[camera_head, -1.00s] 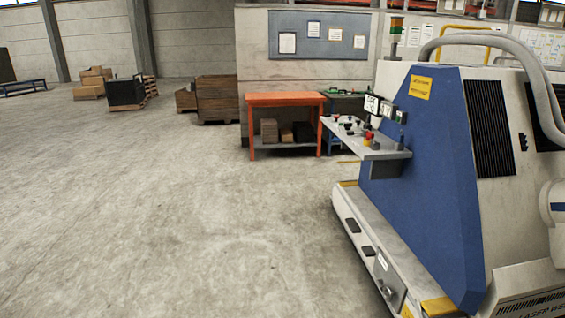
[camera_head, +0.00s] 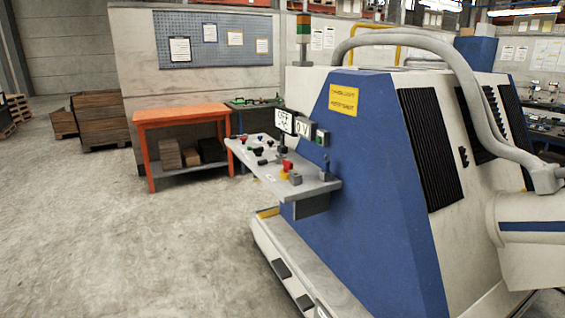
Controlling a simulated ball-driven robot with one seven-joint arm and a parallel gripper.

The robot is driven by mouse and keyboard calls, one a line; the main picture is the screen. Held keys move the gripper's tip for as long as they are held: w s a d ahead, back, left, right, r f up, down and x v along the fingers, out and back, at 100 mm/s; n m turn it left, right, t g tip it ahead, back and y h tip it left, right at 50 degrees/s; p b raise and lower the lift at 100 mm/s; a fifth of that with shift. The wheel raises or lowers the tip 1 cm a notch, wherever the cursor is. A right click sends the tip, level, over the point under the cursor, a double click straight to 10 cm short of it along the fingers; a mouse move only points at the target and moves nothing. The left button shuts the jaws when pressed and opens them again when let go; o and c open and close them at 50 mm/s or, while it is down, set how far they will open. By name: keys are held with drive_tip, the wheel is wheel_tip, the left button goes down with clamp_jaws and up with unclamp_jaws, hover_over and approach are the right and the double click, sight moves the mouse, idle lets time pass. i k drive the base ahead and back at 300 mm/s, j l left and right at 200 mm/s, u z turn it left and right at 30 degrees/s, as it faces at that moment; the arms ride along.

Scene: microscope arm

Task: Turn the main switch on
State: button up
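A large blue and white machine (camera_head: 372,200) fills the right half of the head view. A grey control shelf (camera_head: 318,187) juts from its left side, with several small knobs and a red and yellow button (camera_head: 286,170) on it. A small display (camera_head: 285,121) and a grey box with a green button (camera_head: 322,138) stand behind the shelf. I cannot tell which control is the main switch. A pale plate (camera_head: 321,312) low on the machine's base is mostly cut off by the bottom edge. My gripper is not in view.
The concrete floor (camera_head: 120,235) is clear at the left and in front. An orange workbench (camera_head: 180,112) stands beyond the shelf, with boxes beneath it. Wooden crates (camera_head: 100,118) stand by the wall. A thick grey hose (camera_head: 440,50) arches over the machine.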

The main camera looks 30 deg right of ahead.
sight(288, 167)
drive_tip(key=i+l, duration=0.1)
drive_tip(key=l, duration=0.35)
drive_tip(key=i+l, duration=0.15)
drive_tip(key=l, duration=0.3)
drive_tip(key=i+l, duration=0.1)
drive_tip(key=l, duration=0.35)
drive_tip(key=i+l, duration=0.15)
drive_tip(key=l, duration=0.3)
